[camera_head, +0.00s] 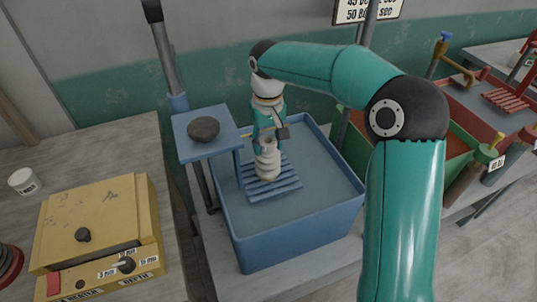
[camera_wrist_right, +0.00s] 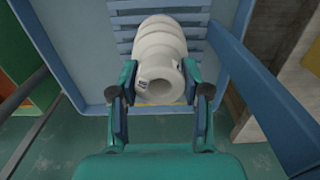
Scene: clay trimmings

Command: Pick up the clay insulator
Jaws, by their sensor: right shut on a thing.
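The clay insulator (camera_head: 267,165) is a pale, ribbed cylinder with a hole in its top end. It stands upright at the slatted blue rack (camera_head: 271,186) inside the blue tub (camera_head: 305,235). My right gripper (camera_head: 266,140) comes down from above and is shut on the insulator's upper end. In the right wrist view the insulator (camera_wrist_right: 157,58) sits between the two teal fingers of the gripper (camera_wrist_right: 158,85), with its open end towards the camera. Whether its base touches the rack is hard to tell. My left gripper is not in view.
A blue stand (camera_head: 206,120) with a dark round lump (camera_head: 203,129) rises at the tub's left. A yellow box (camera_head: 98,235) and a white cup (camera_head: 23,181) are on the left table. Green and red bins (camera_head: 440,140) stand to the right.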

